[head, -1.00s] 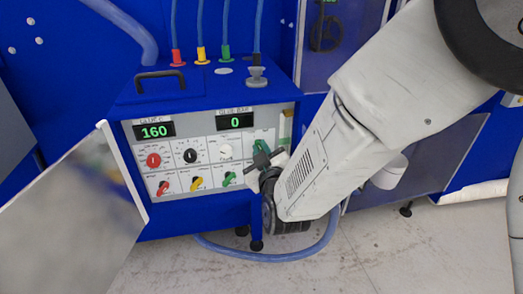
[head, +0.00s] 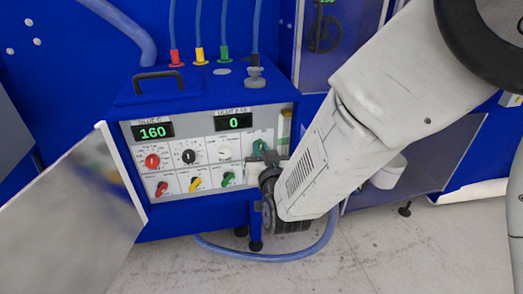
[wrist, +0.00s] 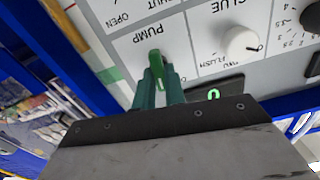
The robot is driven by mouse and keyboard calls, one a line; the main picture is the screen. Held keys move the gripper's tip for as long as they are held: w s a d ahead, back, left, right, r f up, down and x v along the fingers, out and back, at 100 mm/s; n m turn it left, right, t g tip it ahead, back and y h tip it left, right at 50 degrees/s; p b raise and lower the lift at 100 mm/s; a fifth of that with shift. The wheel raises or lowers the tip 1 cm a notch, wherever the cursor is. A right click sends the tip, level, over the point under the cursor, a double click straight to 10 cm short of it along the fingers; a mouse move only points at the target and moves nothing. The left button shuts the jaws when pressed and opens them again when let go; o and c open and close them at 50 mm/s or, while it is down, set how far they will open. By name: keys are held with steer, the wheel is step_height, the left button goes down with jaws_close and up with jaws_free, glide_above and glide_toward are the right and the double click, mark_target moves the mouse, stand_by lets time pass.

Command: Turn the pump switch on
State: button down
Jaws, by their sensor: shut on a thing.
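The pump switch is a green knob (wrist: 156,66) beside the printed word PUMP on the grey panel in the wrist view. My gripper (wrist: 159,84) has its two teal fingers close on either side of the knob, shut on it. In the head view my gripper (head: 266,153) is at the right side of the panel (head: 208,135), where it partly hides the switch. The switch's exact on or off position cannot be read.
The panel has a red knob (head: 152,161), a black knob (head: 189,157), a white knob (head: 224,153) and lower coloured switches. Displays read 160 (head: 153,132) and 0 (head: 234,122). An open door (head: 75,205) stands at left. A blue hose (head: 290,255) lies below.

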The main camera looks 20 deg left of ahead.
steer(key=shift+w+d+m, duration=0.1)
steer(key=shift+m, duration=2.1)
steer(key=c, duration=1.5)
jaws_free()
steer(key=shift+d, duration=0.1)
steer(key=shift+o, duration=0.2)
steer(key=v, duration=0.7)
steer(key=shift+s, duration=0.4)
steer(key=shift+d+f, duration=0.1)
